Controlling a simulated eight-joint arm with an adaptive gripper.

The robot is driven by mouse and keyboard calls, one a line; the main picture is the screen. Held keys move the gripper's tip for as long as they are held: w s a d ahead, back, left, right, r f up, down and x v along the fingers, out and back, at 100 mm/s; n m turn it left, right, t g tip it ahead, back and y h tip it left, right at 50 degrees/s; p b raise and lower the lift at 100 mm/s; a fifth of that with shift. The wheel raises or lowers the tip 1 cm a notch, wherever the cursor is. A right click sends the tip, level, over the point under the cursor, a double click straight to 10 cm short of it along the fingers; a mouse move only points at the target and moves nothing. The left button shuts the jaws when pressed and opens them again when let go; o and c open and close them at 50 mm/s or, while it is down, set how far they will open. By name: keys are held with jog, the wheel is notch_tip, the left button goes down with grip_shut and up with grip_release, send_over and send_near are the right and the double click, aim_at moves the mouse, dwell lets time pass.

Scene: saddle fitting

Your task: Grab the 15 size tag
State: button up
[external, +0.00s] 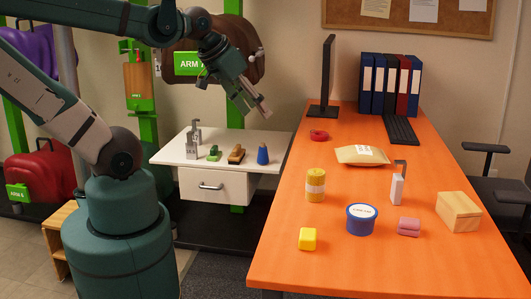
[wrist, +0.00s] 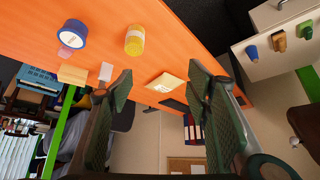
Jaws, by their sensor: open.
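Several grey size tags with hooked tops are in the external view. Two stand on the white cabinet top: a front one (external: 191,150) with dark digits too small to read surely, and one behind it (external: 196,134). A third tag (external: 397,188) stands upright on the orange desk, with no readable number. A pale block in the wrist view (wrist: 105,72) appears to be this desk tag. I cannot tell which is size 15. My gripper (external: 256,108) is open and empty, raised above the gap between cabinet and desk. Its spread fingers show in the wrist view (wrist: 158,72).
The cabinet (external: 215,165) also holds a green item, a brown brush and a blue cone. The orange desk (external: 330,255) carries a yellow cylinder (external: 316,185), blue tub (external: 361,220), envelope (external: 361,155), wooden box (external: 458,210), monitor (external: 327,75) and binders (external: 390,85).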

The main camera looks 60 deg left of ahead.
jog(key=shift+o, duration=0.4)
jog(key=shift+w, duration=0.1)
jog(key=m+g+h+p, duration=0.2)
jog(key=m+g+p, duration=0.1)
jog(key=m+p, duration=0.25)
send_over(401, 161)
jog(key=s+a, duration=0.7)
jog(key=a, duration=0.1)
notch_tip(401, 161, down, 5)
jog(key=w+d+f, duration=0.2)
jog(key=f, duration=0.1)
jog(key=w+d+f+m, duration=0.1)
jog(key=w+d+f, duration=0.1)
jog(key=f, duration=0.1)
jog(key=w+d+f+m+p, duration=0.1)
jog(key=w+d+f, duration=0.1)
jog(key=d+f, duration=0.1)
jog(key=shift+w+f+g+h, duration=0.1)
jog(key=shift+f+g+h, duration=0.2)
jog(key=shift+h, duration=0.1)
jog(key=shift+w+d+f, duration=0.2)
jog(key=shift+d+f, duration=0.05)
jog(key=shift+f, duration=0.2)
